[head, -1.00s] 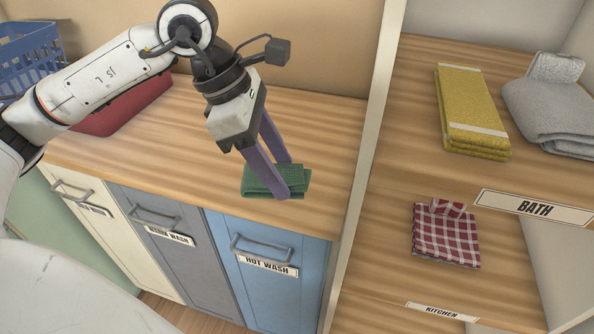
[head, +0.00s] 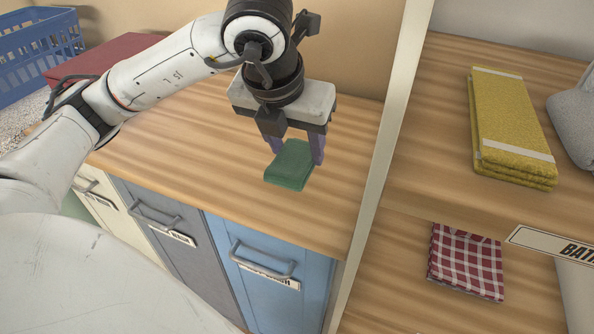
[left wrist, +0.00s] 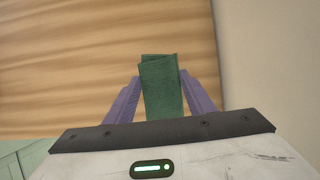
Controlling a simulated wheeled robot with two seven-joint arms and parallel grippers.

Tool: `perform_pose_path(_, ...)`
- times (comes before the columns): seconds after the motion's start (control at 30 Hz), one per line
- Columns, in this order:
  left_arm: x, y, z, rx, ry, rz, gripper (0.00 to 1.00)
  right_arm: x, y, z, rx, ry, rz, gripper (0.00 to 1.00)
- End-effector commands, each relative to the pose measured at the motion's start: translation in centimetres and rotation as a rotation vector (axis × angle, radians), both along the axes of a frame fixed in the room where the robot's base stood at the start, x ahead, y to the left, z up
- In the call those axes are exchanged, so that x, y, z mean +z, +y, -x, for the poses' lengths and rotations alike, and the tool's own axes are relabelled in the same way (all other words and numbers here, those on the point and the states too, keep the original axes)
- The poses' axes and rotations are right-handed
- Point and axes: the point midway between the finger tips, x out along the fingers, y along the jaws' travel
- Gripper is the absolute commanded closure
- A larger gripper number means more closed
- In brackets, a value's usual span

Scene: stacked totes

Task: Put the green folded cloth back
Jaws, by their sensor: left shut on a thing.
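The green folded cloth (head: 290,167) is between the purple fingers of my left gripper (head: 296,147) in the head view. The left gripper is shut on it, one finger on each side. In the left wrist view the cloth (left wrist: 160,88) stands between both fingers, with the wooden counter behind it. The cloth appears held over the counter; its exact height is hard to tell. My right gripper is not in view.
The wooden counter (head: 180,130) is mostly bare. A white upright panel (head: 385,150) separates it from shelves on the right. The shelves hold yellow towels (head: 510,125), a grey towel (head: 575,120) and a red checked cloth (head: 466,262). A BATH label (head: 560,245) marks a shelf edge. A blue basket (head: 40,55) stands far left.

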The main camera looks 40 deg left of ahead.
Motion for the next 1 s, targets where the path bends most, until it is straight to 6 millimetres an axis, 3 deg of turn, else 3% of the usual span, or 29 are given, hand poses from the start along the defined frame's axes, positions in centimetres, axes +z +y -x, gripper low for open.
perform_pose_path(0.43, -4.9, 0.0, 0.0, -0.002, 0.002, 0.000, 0.72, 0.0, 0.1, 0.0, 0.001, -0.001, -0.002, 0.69)
perform_pose_path(0.73, -5.2, 0.0, 0.0, -0.002, 0.000, 0.000, 0.72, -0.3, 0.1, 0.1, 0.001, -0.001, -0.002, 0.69)
perform_pose_path(0.77, -5.1, 0.0, 0.0, -0.002, 0.000, 0.000, 0.46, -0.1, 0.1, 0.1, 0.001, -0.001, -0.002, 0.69)
perform_pose_path(0.83, -5.1, 0.0, 0.0, -0.002, 0.000, 0.000, 0.34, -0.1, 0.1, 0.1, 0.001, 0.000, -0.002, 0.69)
perform_pose_path(1.0, -5.0, 0.0, 0.0, -0.002, 0.000, 0.000, 0.32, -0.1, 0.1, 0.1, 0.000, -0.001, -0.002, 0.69)
